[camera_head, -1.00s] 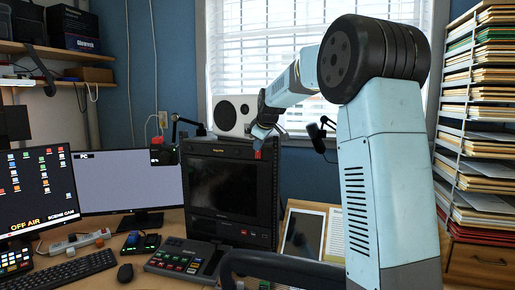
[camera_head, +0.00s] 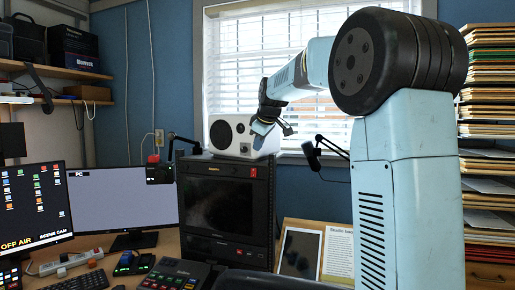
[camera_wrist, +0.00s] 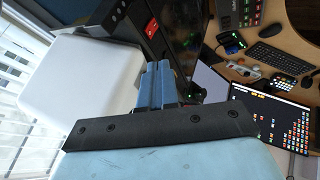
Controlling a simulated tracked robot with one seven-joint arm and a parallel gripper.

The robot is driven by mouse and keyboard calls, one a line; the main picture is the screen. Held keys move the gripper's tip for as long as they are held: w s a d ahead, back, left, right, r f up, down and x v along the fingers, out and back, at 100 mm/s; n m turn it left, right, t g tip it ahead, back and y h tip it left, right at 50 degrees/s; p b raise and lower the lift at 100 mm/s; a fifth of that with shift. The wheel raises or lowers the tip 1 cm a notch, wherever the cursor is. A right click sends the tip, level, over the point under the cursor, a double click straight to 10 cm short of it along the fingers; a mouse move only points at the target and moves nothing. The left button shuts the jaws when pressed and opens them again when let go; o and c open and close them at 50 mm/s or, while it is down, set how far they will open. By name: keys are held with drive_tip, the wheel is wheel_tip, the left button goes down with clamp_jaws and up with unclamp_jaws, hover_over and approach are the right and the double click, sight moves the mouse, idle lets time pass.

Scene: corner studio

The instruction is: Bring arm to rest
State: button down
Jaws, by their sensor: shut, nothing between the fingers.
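My gripper (camera_head: 287,130) is at the end of my pale blue arm (camera_head: 315,75), which bends over from the right of the head view and points down. In that view the gripper is in front of the white speaker (camera_head: 230,135), above the boxy black monitor (camera_head: 225,205). In the wrist view my gripper (camera_wrist: 157,85) shows two blue fingers close together, shut with nothing between them. A white boxy surface (camera_wrist: 95,75) lies to their left. I cannot tell the exact gap between gripper and speaker.
A desk holds two screens (camera_head: 32,205) (camera_head: 120,200), a button console (camera_head: 180,275) and a tablet (camera_head: 299,252). A microphone on an arm (camera_head: 312,153) is right of my gripper. Paper-stacked shelves (camera_head: 487,140) stand at far right. A window with blinds (camera_head: 235,70) is behind my arm.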

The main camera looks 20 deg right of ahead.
drive_tip(key=s+f+m, duration=0.3)
drive_tip(key=s+f, duration=0.2)
drive_tip(key=s, duration=0.9)
drive_tip(key=s+a+f+m+g, duration=0.1)
drive_tip(key=s+f+m, duration=0.2)
drive_tip(key=s, duration=1.1)
drive_tip(key=s+f+m+g, duration=0.1)
drive_tip(key=s+f+m, duration=0.2)
drive_tip(key=s+f, duration=0.6)
drive_tip(key=s, duration=0.5)
drive_tip(key=shift+s+a+m+h, duration=0.15)
drive_tip(key=shift+a+m+h, duration=0.15)
drive_tip(key=shift+m, duration=0.1)
